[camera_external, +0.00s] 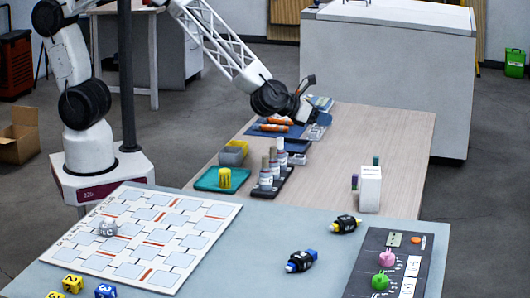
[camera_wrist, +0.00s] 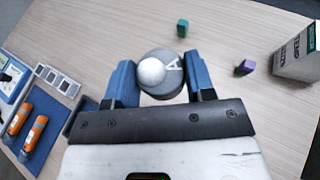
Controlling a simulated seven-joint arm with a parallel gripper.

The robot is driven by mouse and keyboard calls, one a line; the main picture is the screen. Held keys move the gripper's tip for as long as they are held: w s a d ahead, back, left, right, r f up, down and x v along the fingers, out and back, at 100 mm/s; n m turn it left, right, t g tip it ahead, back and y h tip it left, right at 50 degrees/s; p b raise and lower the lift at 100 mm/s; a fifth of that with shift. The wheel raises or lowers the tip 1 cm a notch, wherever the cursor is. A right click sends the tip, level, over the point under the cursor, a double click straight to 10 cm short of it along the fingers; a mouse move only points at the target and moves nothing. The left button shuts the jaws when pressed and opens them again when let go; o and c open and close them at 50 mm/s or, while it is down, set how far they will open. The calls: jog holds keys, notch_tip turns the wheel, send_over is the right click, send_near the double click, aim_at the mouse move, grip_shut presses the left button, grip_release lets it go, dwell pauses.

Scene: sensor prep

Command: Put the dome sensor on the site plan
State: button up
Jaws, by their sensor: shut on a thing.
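My gripper (camera_wrist: 160,85) is shut on the dome sensor (camera_wrist: 152,72), a round grey piece with a white dome and a letter A. Its blue fingers press on both sides. I cannot tell whether it touches the table. In the external view my gripper (camera_external: 303,112) is over the far end of the wooden table, and the dome sensor is not clear there. The board that looks like the site plan (camera_external: 185,207), white with pale squares and red bars, lies on the near blue-grey table at left.
Orange cylinders (camera_external: 277,121) lie on a blue mat. Dice (camera_external: 73,283) and dark cylinders (camera_external: 301,261) lie on the near table.

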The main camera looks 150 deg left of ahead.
jog(key=w+d+m+t+h, duration=0.1)
jog(key=w+d, duration=0.3)
jog(key=d, duration=0.7)
jog(key=w+d+m+t, duration=0.2)
jog(key=w+d, duration=0.3)
jog(key=d, duration=0.5)
jog(key=w+d+m+t+h, duration=0.1)
jog(key=w+d, duration=0.3)
jog(key=d, duration=0.7)
jog(key=s+d+m+t+h, duration=0.2)
jog(key=d, duration=1.3)
jog(key=s+d+m+t+h, duration=0.2)
jog(key=d+m, duration=0.1)
jog(key=d, duration=1.2)
jog(key=shift+a+f, duration=0.15)
jog(key=shift+f, duration=2.45)
send_over(161, 235)
jog(key=shift+f+y, duration=0.3)
jog(key=shift+f, duration=0.45)
